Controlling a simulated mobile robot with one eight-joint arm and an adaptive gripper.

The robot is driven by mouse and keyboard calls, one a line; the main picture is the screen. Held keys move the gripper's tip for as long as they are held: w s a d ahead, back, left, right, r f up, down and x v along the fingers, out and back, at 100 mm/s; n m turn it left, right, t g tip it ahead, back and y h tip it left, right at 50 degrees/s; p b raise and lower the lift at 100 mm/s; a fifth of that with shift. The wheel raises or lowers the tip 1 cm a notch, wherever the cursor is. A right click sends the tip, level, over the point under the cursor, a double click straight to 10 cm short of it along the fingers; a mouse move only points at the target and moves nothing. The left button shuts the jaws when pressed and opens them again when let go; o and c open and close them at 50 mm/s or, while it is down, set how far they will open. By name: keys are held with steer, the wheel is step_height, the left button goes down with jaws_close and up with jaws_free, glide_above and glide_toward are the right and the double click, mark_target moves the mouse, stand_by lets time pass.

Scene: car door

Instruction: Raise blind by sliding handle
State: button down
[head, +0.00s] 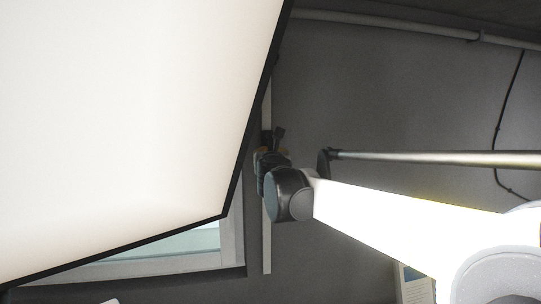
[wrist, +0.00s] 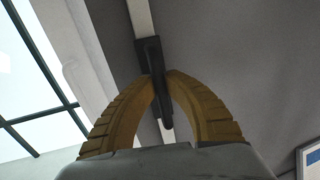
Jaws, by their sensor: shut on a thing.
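A dark handle (wrist: 149,55) sits on a pale straight rail (wrist: 140,18) in the wrist view. My gripper (wrist: 161,78) has its yellow-brown fingers closed around the handle, one on each side. In the head view my gripper (head: 262,156) is small and dark at the rail (head: 267,235), which runs up the grey wall. The dark handle end (head: 279,134) shows just above the fingers there. A window (wrist: 32,75) with dark bars is left of the rail in the wrist view.
A large white panel (head: 120,110) with a black edge covers the left of the head view and hides most of the window frame (head: 232,245). A pipe (head: 400,24) runs along the wall top. A dark cable (head: 499,125) hangs at right.

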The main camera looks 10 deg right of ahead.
steer(key=c, duration=1.4)
jaws_free()
steer(key=s, duration=0.4)
steer(key=s+a, duration=0.1)
steer(key=s, duration=0.3)
steer(key=s+a, duration=0.1)
steer(key=s, duration=0.2)
steer(key=shift+s+a, duration=0.2)
steer(key=shift+s, duration=0.2)
steer(key=shift+f, duration=0.1)
